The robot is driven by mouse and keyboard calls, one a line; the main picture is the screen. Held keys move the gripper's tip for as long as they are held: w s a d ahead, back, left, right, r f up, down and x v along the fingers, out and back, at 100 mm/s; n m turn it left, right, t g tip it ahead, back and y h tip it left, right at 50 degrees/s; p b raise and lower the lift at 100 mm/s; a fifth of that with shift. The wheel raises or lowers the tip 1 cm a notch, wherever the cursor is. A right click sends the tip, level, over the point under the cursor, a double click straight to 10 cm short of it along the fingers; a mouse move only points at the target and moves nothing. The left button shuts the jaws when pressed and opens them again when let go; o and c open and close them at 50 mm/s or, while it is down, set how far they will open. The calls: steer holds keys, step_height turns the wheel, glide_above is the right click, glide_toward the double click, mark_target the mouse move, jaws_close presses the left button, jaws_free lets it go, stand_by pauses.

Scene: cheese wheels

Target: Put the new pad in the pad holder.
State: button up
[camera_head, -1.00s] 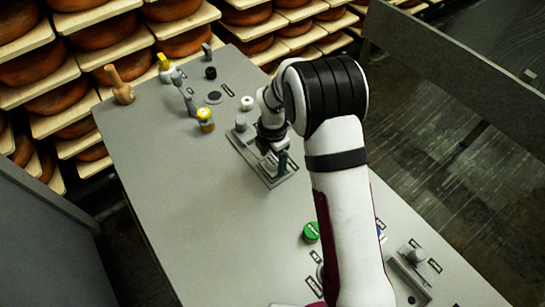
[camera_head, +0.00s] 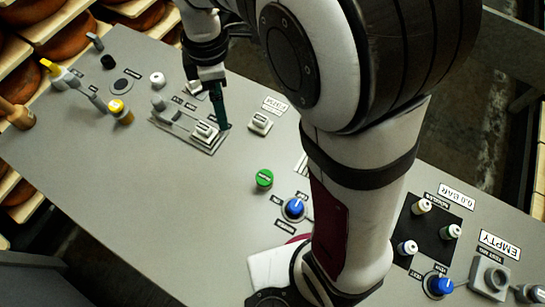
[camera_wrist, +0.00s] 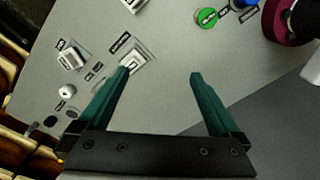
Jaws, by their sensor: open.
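A pale square pad (camera_head: 205,130) sits on a grey plate with a lever (camera_head: 160,119), which looks like the pad holder; this pad also shows in the wrist view (camera_wrist: 133,64). Another pale square pad (camera_head: 260,122) sits on a small base to the right, beside a label; the wrist view cuts it at the top edge (camera_wrist: 133,4). I cannot read which is the new pad. My gripper (camera_head: 222,122) is at the plate's right edge. In the wrist view (camera_wrist: 160,74) its teal fingers are wide apart and empty. The left finger hides part of the plate.
A smaller block (camera_head: 193,88) and a white button (camera_head: 157,79) lie behind the plate. A green cap (camera_head: 264,179) and a blue knob (camera_head: 295,208) stand in front. The table's left front area is clear. My arm covers much of the right side.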

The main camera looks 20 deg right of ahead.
steer(key=s+d+m, duration=0.3)
steer(key=s+m, duration=0.7)
steer(key=m, duration=0.1)
steer(key=s+d+r+m+y, duration=0.1)
steer(key=s+d+m, duration=0.2)
steer(key=s+m, duration=0.8)
steer(key=shift+d+r+m, duration=0.3)
steer(key=shift+d+m, duration=0.05)
steer(key=shift+m, duration=0.25)
